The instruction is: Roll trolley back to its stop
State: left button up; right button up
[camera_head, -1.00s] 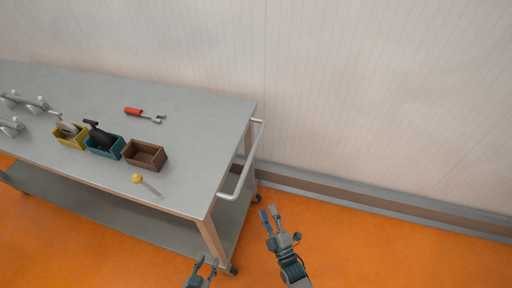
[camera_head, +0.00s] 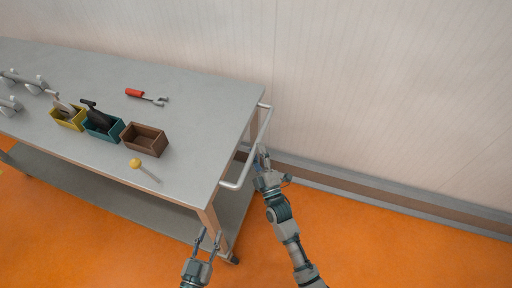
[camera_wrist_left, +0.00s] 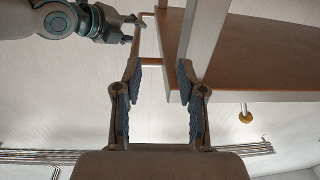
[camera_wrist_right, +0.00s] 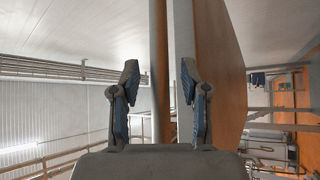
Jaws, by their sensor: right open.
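The grey trolley (camera_head: 190,108) stands along the wall, with a pale bar handle (camera_head: 246,158) on its right end. My right gripper (camera_head: 261,152) is open beside the far half of the handle, just right of it. In the right wrist view a bar of the handle (camera_wrist_right: 158,70) runs between the open fingers (camera_wrist_right: 158,78); I cannot tell whether they touch it. My left gripper (camera_head: 208,236) is open and empty, by the trolley's near right leg and apart from the handle's near end. In the left wrist view its fingers (camera_wrist_left: 158,72) are spread, with the handle beyond.
On the trolley top are a yellow bin (camera_head: 68,119), a teal bin (camera_head: 104,131), a brown bin (camera_head: 145,141), a red-handled wrench (camera_head: 146,97), a yellow-knobbed rod (camera_head: 143,168) and grey fixtures (camera_head: 22,80). The orange floor (camera_head: 370,235) right of the trolley is clear, up to the wall skirting (camera_head: 400,198).

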jog(key=shift+w+a+r, duration=0.35)
jog(key=shift+w+a, duration=0.3)
jog(key=shift+w, duration=0.05)
jog(key=shift+d, duration=0.2)
jog(key=shift+c, duration=0.9)
jog(key=shift+d, duration=0.1)
grip_shut()
pick_arm(q)
jog(key=shift+w+r+t, duration=0.1)
jog(key=shift+r+t, duration=0.2)
pick_arm(e)
jog(key=shift+s, duration=0.1)
